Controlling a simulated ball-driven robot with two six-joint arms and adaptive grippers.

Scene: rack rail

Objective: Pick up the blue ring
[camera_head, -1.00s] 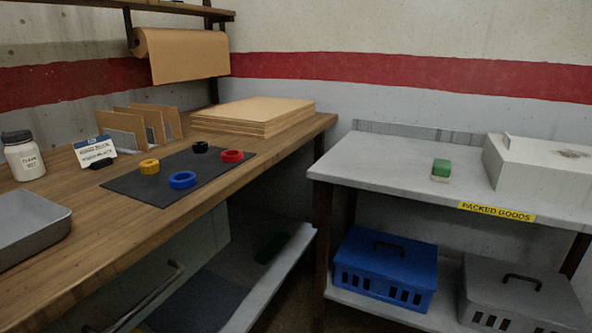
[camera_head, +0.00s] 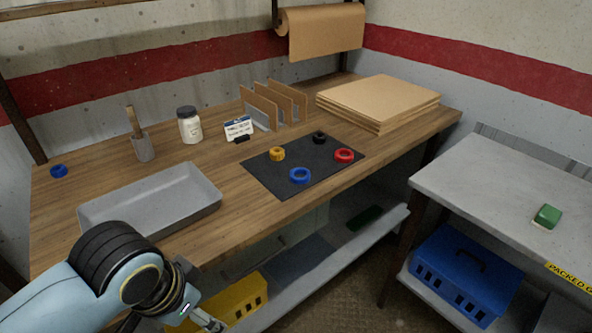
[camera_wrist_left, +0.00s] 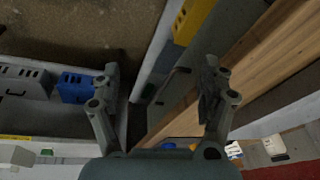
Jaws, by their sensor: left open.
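A blue ring (camera_head: 300,175) lies flat on the dark mat (camera_head: 272,180) on the wooden bench, near the mat's front edge. A yellow ring (camera_head: 277,154), a black ring (camera_head: 319,137) and a red ring (camera_head: 344,156) lie on the same mat. A second blue ring-shaped thing (camera_head: 58,171) sits at the bench's far left. My left arm comes in at the lower left of the head view, well apart from the mat. In the left wrist view my left gripper (camera_wrist_left: 160,85) is open, with nothing between its fingers. My right gripper is not seen.
A grey tray (camera_head: 150,203) lies on the bench left of the mat. A white jar (camera_head: 189,126), a brush cup (camera_head: 143,148), a label card (camera_head: 238,128) and cardboard sheets (camera_head: 378,102) stand behind. A grey table (camera_head: 485,178) is at right, with a blue crate (camera_head: 465,270) below.

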